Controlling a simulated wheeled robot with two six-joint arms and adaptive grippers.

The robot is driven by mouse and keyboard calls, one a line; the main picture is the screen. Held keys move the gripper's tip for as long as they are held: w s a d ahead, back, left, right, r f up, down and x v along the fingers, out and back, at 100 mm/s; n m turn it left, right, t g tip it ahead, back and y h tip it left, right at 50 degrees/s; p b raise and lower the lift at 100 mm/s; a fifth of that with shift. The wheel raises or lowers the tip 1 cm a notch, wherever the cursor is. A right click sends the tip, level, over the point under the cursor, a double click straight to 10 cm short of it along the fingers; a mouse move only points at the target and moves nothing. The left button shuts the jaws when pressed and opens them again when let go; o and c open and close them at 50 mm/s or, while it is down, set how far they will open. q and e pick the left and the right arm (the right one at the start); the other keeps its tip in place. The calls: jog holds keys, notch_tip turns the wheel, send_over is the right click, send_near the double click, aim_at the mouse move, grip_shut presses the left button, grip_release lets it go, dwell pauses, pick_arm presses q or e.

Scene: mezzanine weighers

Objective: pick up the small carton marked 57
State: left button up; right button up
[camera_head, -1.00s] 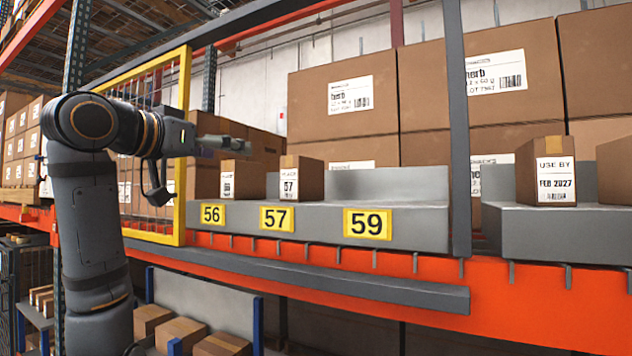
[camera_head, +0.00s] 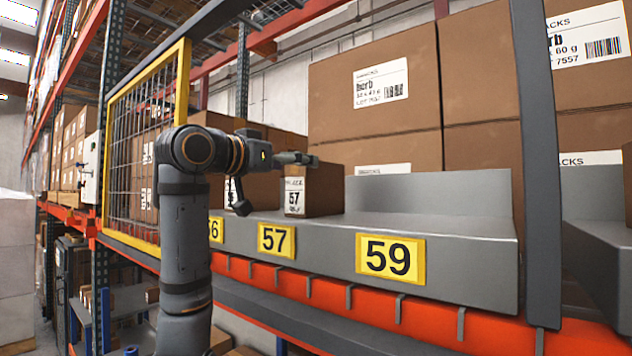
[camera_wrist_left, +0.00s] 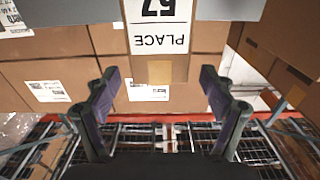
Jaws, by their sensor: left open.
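The small carton marked 57 (camera_head: 322,188) stands upright on the grey shelf tray (camera_head: 440,225), behind the yellow 57 tag (camera_head: 276,240). Its white label faces out. My left gripper (camera_head: 300,159) is open, level with the carton's top edge in the head view; its fingers partly overlap the carton's top there. In the left wrist view, the carton (camera_wrist_left: 160,68) appears upside down, lying centred between the two open fingertips (camera_wrist_left: 160,76). No contact shows. My right gripper is not in view.
Another small carton is mostly hidden behind my left wrist, left of carton 57. A yellow-framed mesh guard (camera_head: 140,150) stands left of my arm. Large cartons (camera_head: 375,95) stack behind the tray. A grey upright (camera_head: 540,160) stands at the right. Tray space right of carton 57 is clear.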

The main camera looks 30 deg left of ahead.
pick_arm(q)
jog(key=w+p, duration=0.1)
jog(key=w, duration=0.1)
jog(key=w+r+p, duration=0.1)
jog(key=w+p, duration=0.1)
jog(key=shift+d+r, duration=0.15)
jog(key=shift+w+d+f+p, duration=0.15)
jog(key=shift+w+p, duration=0.15)
jog(key=shift+w, duration=0.2)
jog(key=shift+w+a+f+p, duration=0.15)
jog(key=shift+w+p, duration=0.1)
jog(key=shift+w, duration=0.25)
jog(key=shift+w+d+f, duration=0.1)
jog(key=shift+w, duration=0.05)
jog(key=c, duration=0.7)
grip_shut()
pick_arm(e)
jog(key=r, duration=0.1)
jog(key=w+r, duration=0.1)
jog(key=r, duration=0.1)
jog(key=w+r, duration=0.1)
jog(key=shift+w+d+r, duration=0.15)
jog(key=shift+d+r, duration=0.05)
